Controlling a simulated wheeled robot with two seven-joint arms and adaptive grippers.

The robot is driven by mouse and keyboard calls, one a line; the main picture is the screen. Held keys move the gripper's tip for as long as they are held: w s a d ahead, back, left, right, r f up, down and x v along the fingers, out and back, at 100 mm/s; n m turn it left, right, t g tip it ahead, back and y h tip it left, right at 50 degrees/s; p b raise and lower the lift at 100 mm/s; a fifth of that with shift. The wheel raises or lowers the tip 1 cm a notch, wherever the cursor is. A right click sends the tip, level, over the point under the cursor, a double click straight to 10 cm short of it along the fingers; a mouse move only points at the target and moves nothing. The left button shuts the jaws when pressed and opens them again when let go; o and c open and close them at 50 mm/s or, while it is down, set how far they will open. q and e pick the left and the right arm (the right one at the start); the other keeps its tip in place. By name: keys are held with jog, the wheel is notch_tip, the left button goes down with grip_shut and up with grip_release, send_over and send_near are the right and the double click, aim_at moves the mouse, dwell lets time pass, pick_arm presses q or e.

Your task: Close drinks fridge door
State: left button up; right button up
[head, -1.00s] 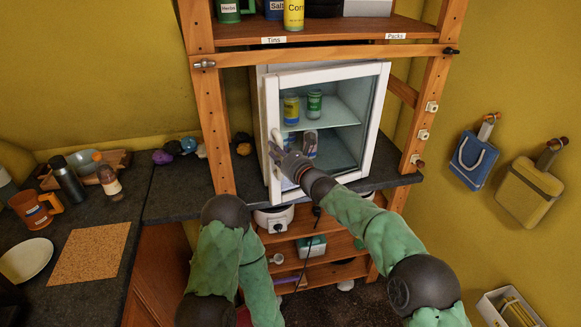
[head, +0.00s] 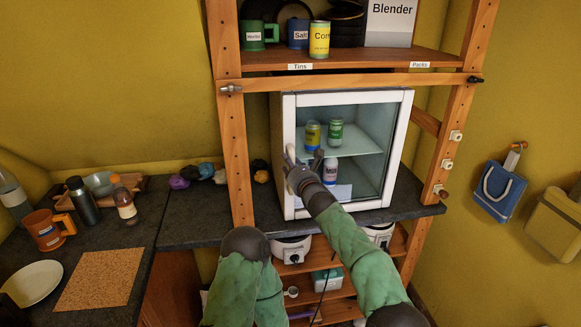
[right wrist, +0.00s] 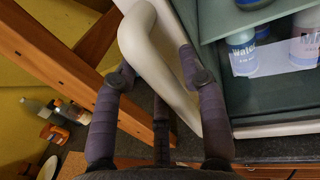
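The drinks fridge (head: 278,130) stands on the dark counter inside the wooden shelf frame. Its white-framed glass door (head: 350,97) looks flush or nearly flush with the body; I cannot tell whether a small gap is left. The white handle (head: 290,155) is on the door's left side and shows large in the right wrist view (right wrist: 140,35). My right gripper (head: 303,168) is at the handle, its fingers (right wrist: 155,75) spread on either side of it, not visibly clamped. Cans and a bottle show through the glass. My left arm is low in the head view; its gripper is out of sight.
Wooden posts (head: 229,150) flank the fridge closely. A shelf (head: 350,57) with mugs, a can and a blender box is above. The left counter holds a cork mat (head: 100,279), plate (head: 32,282), orange mug (head: 46,231) and bottles. Bags hang on the right wall.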

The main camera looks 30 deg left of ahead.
jog(key=shift+f, duration=0.1)
jog(key=v, duration=1.2)
dwell(0.7)
dwell(0.4)
jog(key=s+d+f+n+g+h, duration=0.15)
jog(key=d+f, duration=0.35)
jog(key=f, duration=0.5)
jog(key=d+f+n+g+h, duration=0.25)
jog(key=d+f, duration=0.25)
jog(key=f, duration=0.5)
jog(key=s+d+f+n+g+h, duration=0.1)
jog(key=d+f+n+g+h, duration=0.3)
jog(key=f, duration=0.6)
jog(key=s+d+f+n+h, duration=0.1)
jog(key=s+d+f+n, duration=0.1)
jog(key=s+d+f, duration=0.4)
jog(key=s+d+f+n, duration=0.2)
jog(key=s+d+f, duration=0.1)
jog(key=d+f, duration=0.55)
jog(key=s+d+f+n+g+h, duration=0.2)
jog(key=s+d+f+n, duration=0.3)
jog(key=s+d, duration=0.35)
jog(key=s+d+f+n+g+y, duration=0.1)
jog(key=s+d+n, duration=0.2)
jog(key=s, duration=1.2)
jog(key=n, duration=0.3)
jog(key=shift+s+f+n, duration=0.25)
jog(key=shift+f+n, duration=0.05)
jog(key=shift+f, duration=0.1)
